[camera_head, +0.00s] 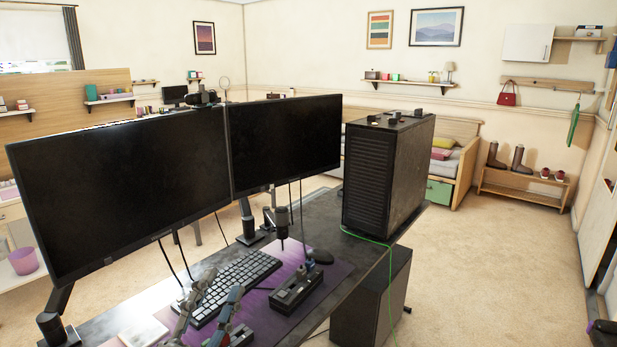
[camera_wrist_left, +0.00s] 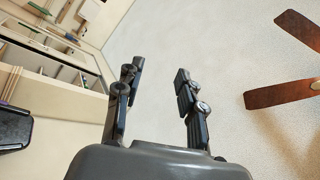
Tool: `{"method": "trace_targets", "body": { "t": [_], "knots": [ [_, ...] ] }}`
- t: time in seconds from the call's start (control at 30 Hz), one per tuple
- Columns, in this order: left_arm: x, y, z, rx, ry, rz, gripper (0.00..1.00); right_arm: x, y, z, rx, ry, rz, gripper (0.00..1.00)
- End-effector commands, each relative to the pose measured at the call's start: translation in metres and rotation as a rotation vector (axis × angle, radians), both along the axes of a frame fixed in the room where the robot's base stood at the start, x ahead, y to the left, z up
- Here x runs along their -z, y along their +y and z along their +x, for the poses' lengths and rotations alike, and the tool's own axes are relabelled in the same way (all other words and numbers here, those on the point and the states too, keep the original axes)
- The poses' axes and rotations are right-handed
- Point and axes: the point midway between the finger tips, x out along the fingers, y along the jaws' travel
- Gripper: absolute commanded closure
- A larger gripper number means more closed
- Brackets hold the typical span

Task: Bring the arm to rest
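My left gripper (camera_head: 218,289) rises from the bottom edge of the head view, its two fingers pointing up in front of the desk's keyboard. In the left wrist view my left gripper (camera_wrist_left: 160,66) shows its two dark jointed fingers spread apart with nothing between them. That view looks up at the ceiling, so the gripper points upward. Whether it touches the desk (camera_head: 333,232) cannot be told. My left arm's links are mostly out of frame. My right gripper cannot be made out.
Two large monitors (camera_head: 130,190) (camera_head: 285,140) stand behind the keyboard (camera_head: 236,284). A black control box (camera_head: 297,290) sits right of my gripper. A PC tower (camera_head: 385,175) stands at the desk's right end. A ceiling fan (camera_wrist_left: 285,93) is overhead. Open floor (camera_head: 490,270) lies right.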

Motion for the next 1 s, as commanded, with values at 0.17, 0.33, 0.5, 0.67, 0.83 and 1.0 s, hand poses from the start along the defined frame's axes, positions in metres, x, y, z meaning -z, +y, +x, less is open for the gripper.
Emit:
{"method": "trace_targets", "body": {
  "t": [0.17,0.33,0.5,0.67,0.83,1.0],
  "knots": [
    [0.118,0.069,-0.002,-0.253,0.508,-0.306,0.61,0.0,0.0,0.001,0.0,-0.002,0.0,0.6],
    [0.228,0.093,-0.056,-0.423,0.967,-0.477,0.61,0.0,0.0,0.001,0.0,-0.003,0.001,0.6],
    [0.295,0.09,-0.122,-0.513,1.314,-0.556,0.61,0.0,0.0,0.002,0.0,-0.004,0.001,0.6],
    [0.33,0.081,-0.18,-0.558,1.566,-0.593,0.61,0.0,0.001,0.002,0.001,-0.004,0.001,0.6],
    [0.355,0.07,-0.225,-0.582,1.768,-0.605,0.61,-0.001,0.002,0.003,0.001,-0.004,0.003,0.6],
    [0.403,0.069,-0.212,-0.59,1.781,-0.596,0.61,-0.006,0.004,0.004,0.002,-0.005,0.004,0.6]
  ]
}}
